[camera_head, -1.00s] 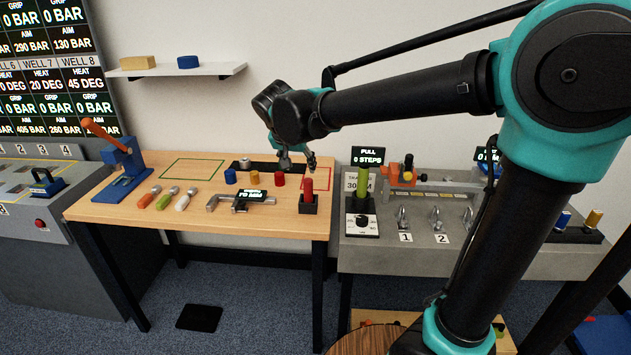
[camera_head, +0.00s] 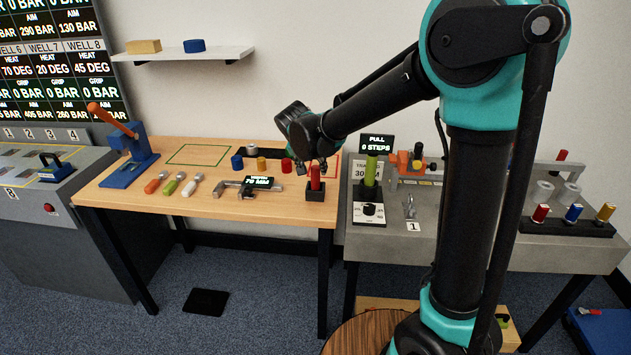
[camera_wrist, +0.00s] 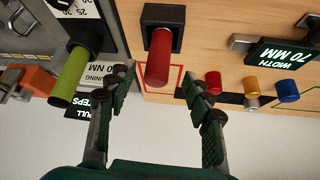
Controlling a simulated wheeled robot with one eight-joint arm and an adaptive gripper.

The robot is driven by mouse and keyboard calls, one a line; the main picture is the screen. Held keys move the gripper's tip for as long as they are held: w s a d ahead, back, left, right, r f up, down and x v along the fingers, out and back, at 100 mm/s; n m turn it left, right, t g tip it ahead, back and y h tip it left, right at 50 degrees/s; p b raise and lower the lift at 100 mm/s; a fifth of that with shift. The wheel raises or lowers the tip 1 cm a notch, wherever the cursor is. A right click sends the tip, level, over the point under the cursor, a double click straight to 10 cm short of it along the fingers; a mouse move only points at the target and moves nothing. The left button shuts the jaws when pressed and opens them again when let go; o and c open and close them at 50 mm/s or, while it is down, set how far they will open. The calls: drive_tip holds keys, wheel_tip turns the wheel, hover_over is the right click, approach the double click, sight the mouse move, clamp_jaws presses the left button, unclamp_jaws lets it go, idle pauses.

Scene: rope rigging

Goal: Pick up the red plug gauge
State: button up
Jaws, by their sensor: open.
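The red plug gauge (camera_head: 315,180) stands upright in a small black block (camera_head: 315,195) at the right front of the wooden table. In the wrist view the red gauge (camera_wrist: 158,52) shows at upper middle, its lower end in the black block (camera_wrist: 150,16). My gripper (camera_head: 316,166) is at the gauge's top in the head view. In the wrist view my gripper (camera_wrist: 157,76) is open and empty, its fingers on either side of the gauge's free end. I cannot tell whether either finger touches it.
Small red (camera_head: 286,164), yellow (camera_head: 261,163) and blue (camera_head: 237,162) cylinders stand left of the gauge, with a caliper (camera_head: 248,187) in front. A green cylinder (camera_head: 371,171) stands on the grey bench to the right. A blue press (camera_head: 124,160) is at the far left.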

sight(316, 181)
drive_tip(key=x, duration=0.5)
drive_tip(key=shift+d, duration=0.15)
clamp_jaws()
